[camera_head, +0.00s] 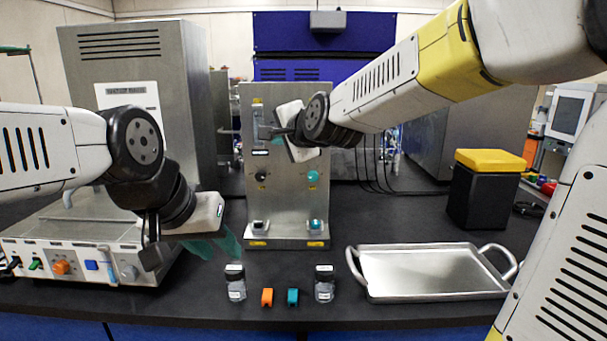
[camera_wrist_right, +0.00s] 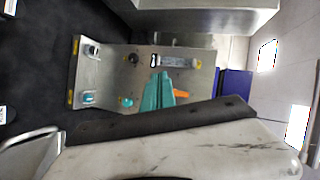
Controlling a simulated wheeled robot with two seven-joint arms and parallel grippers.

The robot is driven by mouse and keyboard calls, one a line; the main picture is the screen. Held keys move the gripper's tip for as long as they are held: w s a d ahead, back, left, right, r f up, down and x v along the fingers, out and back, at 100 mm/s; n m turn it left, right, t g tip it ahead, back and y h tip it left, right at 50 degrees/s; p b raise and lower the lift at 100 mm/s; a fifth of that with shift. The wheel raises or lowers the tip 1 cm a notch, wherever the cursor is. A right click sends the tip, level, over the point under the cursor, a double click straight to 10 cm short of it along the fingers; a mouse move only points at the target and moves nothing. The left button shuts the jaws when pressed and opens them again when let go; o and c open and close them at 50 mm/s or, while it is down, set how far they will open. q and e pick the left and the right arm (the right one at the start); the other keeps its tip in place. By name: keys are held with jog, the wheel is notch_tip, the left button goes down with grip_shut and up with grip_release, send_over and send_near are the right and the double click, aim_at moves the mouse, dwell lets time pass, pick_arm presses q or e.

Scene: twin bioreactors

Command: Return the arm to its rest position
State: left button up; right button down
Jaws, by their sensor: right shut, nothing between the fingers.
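My right arm reaches in from the upper right in the head view. Its gripper (camera_head: 277,140) is in front of the upper part of the upright metal panel (camera_head: 288,215). In the right wrist view the teal fingers (camera_wrist_right: 158,92) are together and hold nothing, over the panel (camera_wrist_right: 110,70). Whether they touch the panel I cannot tell. My left gripper (camera_head: 215,246) hangs low at the left, its teal fingers apart and empty, above the bench between the white control box and the panel.
A black box with a yellow top (camera_head: 486,160) is behind. The control box (camera_head: 85,245) is left.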

jog(key=s+d+f+n+g+h, duration=0.2)
jog(key=s+d+f+n, duration=0.3)
jog(key=s+d, duration=0.5)
jog(key=s+d+f+n+g+h, duration=0.2)
jog(key=s+d+f+n+g, duration=0.2)
jog(key=s+d+f, duration=0.3)
jog(key=s+d+n, duration=0.1)
jog(key=s+d, duration=0.2)
jog(key=s, duration=0.4)
jog(key=shift+s+f+n+g, duration=0.2)
jog(key=shift+f+n+g, duration=0.1)
jog(key=shift+f+g, duration=0.1)
jog(key=c, duration=2.2)
grip_release()
jog(key=shift+r, duration=0.1)
